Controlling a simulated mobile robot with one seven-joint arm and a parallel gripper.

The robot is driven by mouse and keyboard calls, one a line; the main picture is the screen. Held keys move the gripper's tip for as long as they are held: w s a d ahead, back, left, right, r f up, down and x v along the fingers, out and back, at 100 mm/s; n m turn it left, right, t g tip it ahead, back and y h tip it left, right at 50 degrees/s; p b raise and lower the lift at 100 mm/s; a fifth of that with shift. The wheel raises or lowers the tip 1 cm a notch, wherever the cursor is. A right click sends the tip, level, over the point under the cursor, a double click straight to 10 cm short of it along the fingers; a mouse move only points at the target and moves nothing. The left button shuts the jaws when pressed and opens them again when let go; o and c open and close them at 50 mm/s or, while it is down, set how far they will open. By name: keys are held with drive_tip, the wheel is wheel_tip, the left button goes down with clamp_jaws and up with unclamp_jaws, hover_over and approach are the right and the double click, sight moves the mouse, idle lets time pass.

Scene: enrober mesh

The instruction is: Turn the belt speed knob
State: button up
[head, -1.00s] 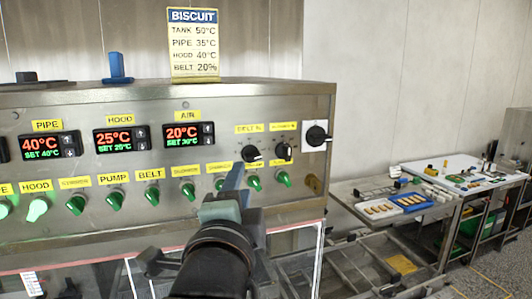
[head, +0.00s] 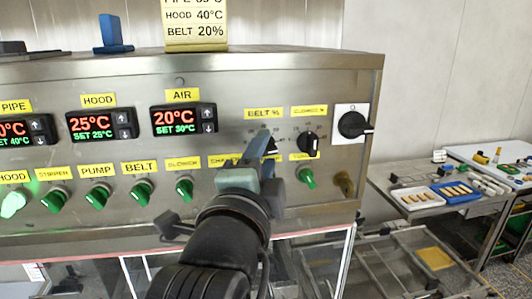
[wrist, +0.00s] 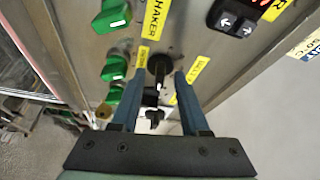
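The belt speed knob (head: 271,146) is black and sits under the yellow "BELT %" label (head: 263,114) on the steel panel. In the head view my gripper (head: 260,150) covers much of it. In the wrist view the knob (wrist: 160,64) shows between the tips of my two blue fingers. My gripper (wrist: 159,78) is open, with one finger on each side of the knob and a gap visible between them. I cannot tell whether either finger touches it. The knob's pointer angle is largely hidden.
A second black knob (head: 310,143) is close on the right, with a black rotary switch (head: 353,124) on a white plate beyond. Green switches (head: 141,193) line the panel below the displays. A recipe card (head: 196,25) stands on top. A table with trays (head: 420,198) is at right.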

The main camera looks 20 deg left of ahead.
clamp_jaws()
